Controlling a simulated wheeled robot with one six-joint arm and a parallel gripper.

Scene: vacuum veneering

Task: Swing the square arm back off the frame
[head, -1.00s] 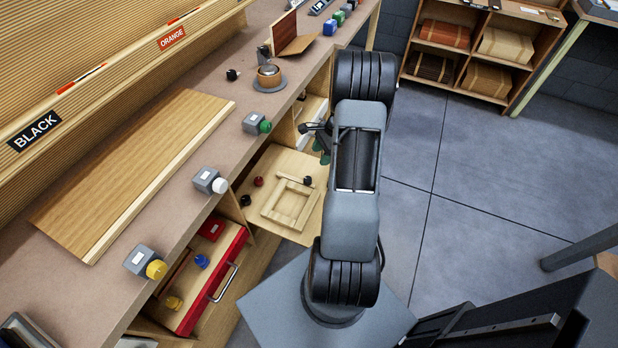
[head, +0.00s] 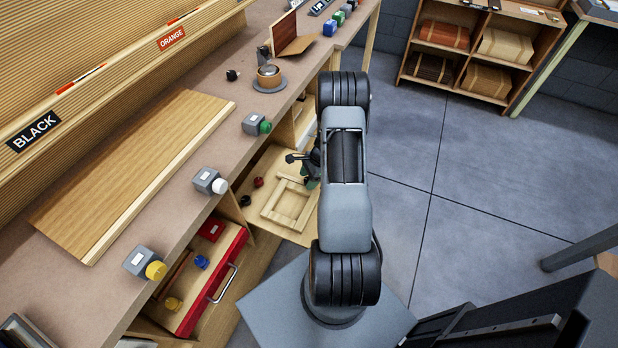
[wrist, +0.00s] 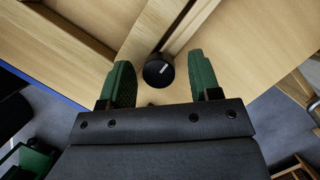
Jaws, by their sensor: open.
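A wooden frame (head: 270,210) lies on a pale pull-out board (head: 263,172) below the bench edge. In the wrist view a light wooden strip, probably the square arm (wrist: 150,32), runs toward a round black knob (wrist: 158,72) with a white mark. My gripper (wrist: 158,78) is open, with one green finger on each side of the knob and a gap to both. In the head view my gripper (head: 309,182) is over the board's right part, and my arm hides the knob and the frame's right side.
An open red drawer (head: 228,262) is nearer, with a protruding handle.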

